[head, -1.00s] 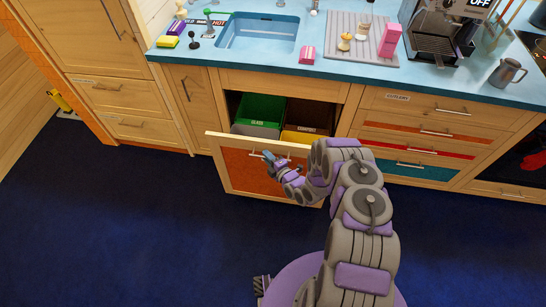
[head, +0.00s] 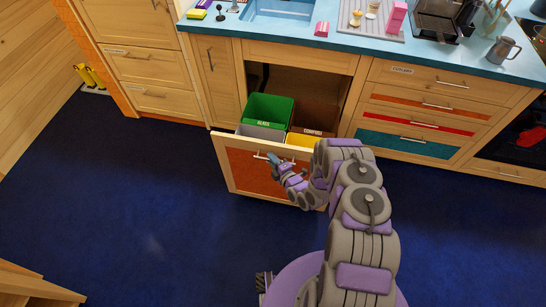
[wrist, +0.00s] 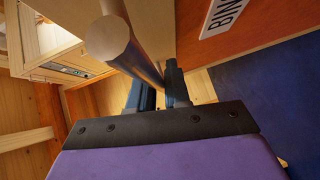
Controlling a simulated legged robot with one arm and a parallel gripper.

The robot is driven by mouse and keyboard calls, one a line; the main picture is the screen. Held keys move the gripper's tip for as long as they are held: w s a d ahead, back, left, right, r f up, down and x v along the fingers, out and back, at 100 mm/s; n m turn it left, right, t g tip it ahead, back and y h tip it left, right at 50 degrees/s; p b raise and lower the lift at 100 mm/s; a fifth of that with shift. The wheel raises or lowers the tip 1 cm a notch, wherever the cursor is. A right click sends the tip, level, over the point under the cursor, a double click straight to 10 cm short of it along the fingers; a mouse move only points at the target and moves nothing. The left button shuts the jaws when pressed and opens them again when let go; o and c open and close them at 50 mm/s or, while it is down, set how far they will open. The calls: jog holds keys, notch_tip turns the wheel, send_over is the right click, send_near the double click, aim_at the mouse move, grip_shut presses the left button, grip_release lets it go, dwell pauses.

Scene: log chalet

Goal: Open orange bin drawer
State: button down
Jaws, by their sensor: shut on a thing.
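The bin drawer (head: 256,172) has an orange front panel in a light wood frame and stands pulled out from the cabinet under the sink. Inside it are a green bin (head: 270,108) labelled glass, a brown bin (head: 313,118) labelled compost, a grey bin (head: 262,132) and a yellow bin (head: 302,139). My gripper (head: 270,158) is at the drawer's metal bar handle (head: 262,157), shut on it. In the wrist view the fingers (wrist: 160,92) close around the round bar (wrist: 125,45). My arm hides the drawer's right end.
The blue countertop (head: 300,38) with a sink (head: 282,8) is above the drawer. Closed drawers (head: 425,120) stand to the right and a tall cabinet (head: 130,60) to the left. Yellow boots (head: 90,77) stand by the left wall. Blue floor in front is clear.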

jog(key=shift+s+a+f, duration=0.25)
jog(key=shift+s+f, duration=0.1)
jog(key=shift+s, duration=0.4)
jog(key=c, duration=1.2)
grip_release()
jog(key=shift+r, duration=0.1)
jog(key=shift+r, duration=0.1)
jog(key=shift+d, duration=0.1)
jog(key=p+v, duration=0.3)
jog(key=v, duration=1.4)
jog(key=shift+s+d, duration=0.1)
jog(key=shift+d, duration=0.05)
